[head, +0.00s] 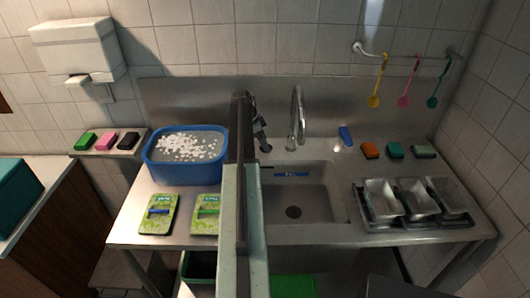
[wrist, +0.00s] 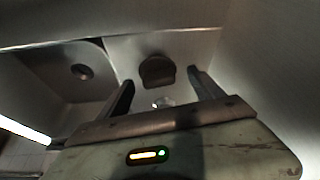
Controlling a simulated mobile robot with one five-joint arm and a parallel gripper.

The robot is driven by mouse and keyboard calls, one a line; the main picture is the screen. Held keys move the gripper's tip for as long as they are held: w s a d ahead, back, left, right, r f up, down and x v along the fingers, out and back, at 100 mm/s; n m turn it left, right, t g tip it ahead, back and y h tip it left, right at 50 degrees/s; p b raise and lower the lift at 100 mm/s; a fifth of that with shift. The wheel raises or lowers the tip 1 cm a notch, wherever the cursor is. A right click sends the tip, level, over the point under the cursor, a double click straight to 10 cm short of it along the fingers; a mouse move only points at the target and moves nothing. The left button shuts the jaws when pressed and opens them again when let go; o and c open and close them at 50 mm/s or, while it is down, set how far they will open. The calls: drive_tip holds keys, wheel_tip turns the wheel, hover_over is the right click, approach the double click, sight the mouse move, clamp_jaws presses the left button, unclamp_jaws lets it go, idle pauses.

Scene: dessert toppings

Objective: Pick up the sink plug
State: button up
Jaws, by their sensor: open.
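My gripper (wrist: 161,75) is open, its two dark fingers apart in the wrist view. A dark, rounded piece that looks like the sink plug (wrist: 157,70) lies on a pale surface, in line with the gap between the fingertips. I cannot tell whether it is level with the tips or beyond them; nothing is gripped. In the head view my gripper (head: 262,138) hangs over the back left of the sink (head: 310,205), and I cannot make out the plug there. The drain hole (head: 293,211) is in the basin; it also shows in the wrist view (wrist: 82,72).
The tap (head: 297,118) stands right of my gripper. A blue tub (head: 186,178) with white bits is to the left, with two green packets (head: 158,214) in front. A rack of metal trays (head: 415,215) stands right. Sponges (head: 370,150) line the back right.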

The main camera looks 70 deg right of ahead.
drive_tip(key=shift+b+x, duration=0.3)
drive_tip(key=shift+x, duration=0.6)
drive_tip(key=shift+w+r, duration=0.1)
drive_tip(key=shift+r, duration=0.05)
drive_tip(key=c, duration=1.4)
